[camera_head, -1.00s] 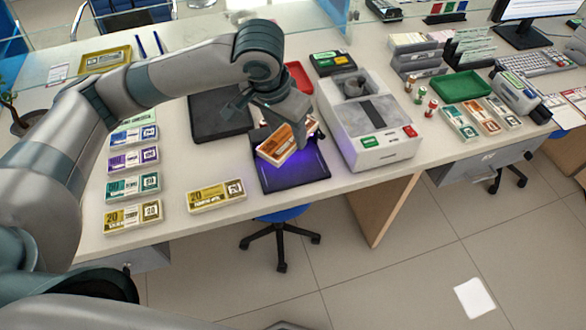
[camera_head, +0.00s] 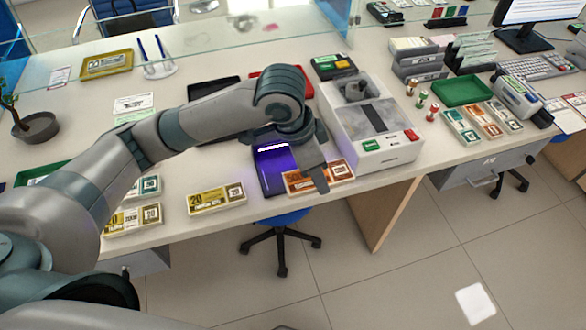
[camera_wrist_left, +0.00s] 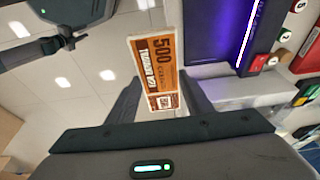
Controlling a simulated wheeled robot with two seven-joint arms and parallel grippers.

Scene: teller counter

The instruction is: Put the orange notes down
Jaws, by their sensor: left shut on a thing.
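The orange notes (camera_head: 338,174) are a flat banded bundle marked 500. They appear just right of the dark pad (camera_head: 268,182) with its purple glow, near the counter's front edge. My left gripper (camera_head: 316,178) is shut on them and covers their middle. In the left wrist view the notes (camera_wrist_left: 157,72) sit between the two fingers (camera_wrist_left: 160,100), with floor behind them. I cannot tell their height over the counter. What looks like my right gripper (camera_wrist_left: 62,42) shows at the upper left of the left wrist view; its opening is unclear.
A grey counting machine (camera_head: 385,158) stands just right of the notes. A yellow bundle (camera_head: 216,198) lies to the left, with several more bundles partly behind my arm. A green tray (camera_head: 463,90) and several note bundles lie farther right.

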